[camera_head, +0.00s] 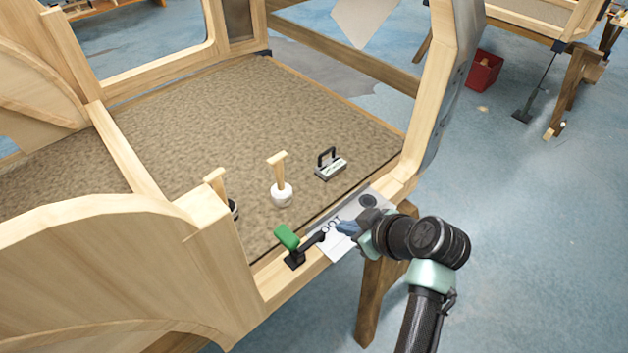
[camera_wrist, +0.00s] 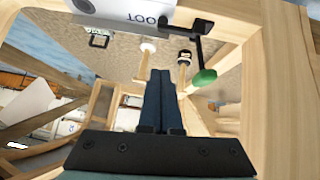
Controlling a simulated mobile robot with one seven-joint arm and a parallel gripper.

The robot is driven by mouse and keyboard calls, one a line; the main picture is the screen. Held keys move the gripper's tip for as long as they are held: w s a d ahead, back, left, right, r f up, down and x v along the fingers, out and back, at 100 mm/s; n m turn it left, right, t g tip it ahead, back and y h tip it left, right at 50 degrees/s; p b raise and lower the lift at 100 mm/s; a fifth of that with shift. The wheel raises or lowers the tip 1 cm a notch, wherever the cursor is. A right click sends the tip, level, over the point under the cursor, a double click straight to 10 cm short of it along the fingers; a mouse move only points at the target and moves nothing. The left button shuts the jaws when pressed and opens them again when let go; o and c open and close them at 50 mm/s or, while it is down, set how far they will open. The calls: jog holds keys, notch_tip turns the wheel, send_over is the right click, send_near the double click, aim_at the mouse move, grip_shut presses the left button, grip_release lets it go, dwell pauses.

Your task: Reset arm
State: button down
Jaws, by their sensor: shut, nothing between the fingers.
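My gripper (camera_head: 347,228) is at the front sill of the wooden frame in the head view, close to the white panel with lettering (camera_head: 335,247). In the wrist view its two dark blue fingers (camera_wrist: 158,82) lie together, shut with nothing between them. My arm reaches in from the lower right. A lever with a green handle (camera_head: 287,237) stands on the sill left of my gripper. It also shows at the upper right of the wrist view (camera_wrist: 204,77).
On the brown carpeted floor (camera_head: 210,130) are a white-based wooden-handled piece (camera_head: 281,194), a similar dark-based one (camera_head: 216,184) and a small grey device (camera_head: 329,165). A wooden post (camera_head: 432,95) rises behind my gripper. The blue floor (camera_head: 530,230) at right is open; a red bin (camera_head: 483,72) stands farther back.

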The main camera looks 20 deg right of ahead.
jog(key=w+a+r+m+t+h+p, duration=0.1)
jog(key=w+a+r+t, duration=0.2)
jog(key=r, duration=0.7)
jog(key=w+a+r+t+h, duration=0.2)
jog(key=w+r, duration=0.1)
jog(key=r, duration=0.8)
jog(key=w+a+r+m+t+h+p, duration=0.1)
jog(key=w+a+r+t, duration=0.15)
jog(key=r, duration=0.75)
jog(key=s+a+r+m+t, duration=0.1)
jog(key=s+a+r+t, duration=0.2)
jog(key=r, duration=0.6)
jog(key=s+a+r+t+y+p, duration=0.1)
jog(key=s+a+r+t, duration=0.3)
jog(key=s+a+r, duration=0.2)
jog(key=s+a+r+m+t, duration=0.1)
jog(key=s+a+r+t, duration=0.3)
jog(key=r, duration=1)
jog(key=s, duration=0.3)
jog(key=shift+s+a+m+y, duration=0.25)
jog(key=shift+a+m+y, duration=0.05)
jog(key=shift+a+y, duration=0.1)
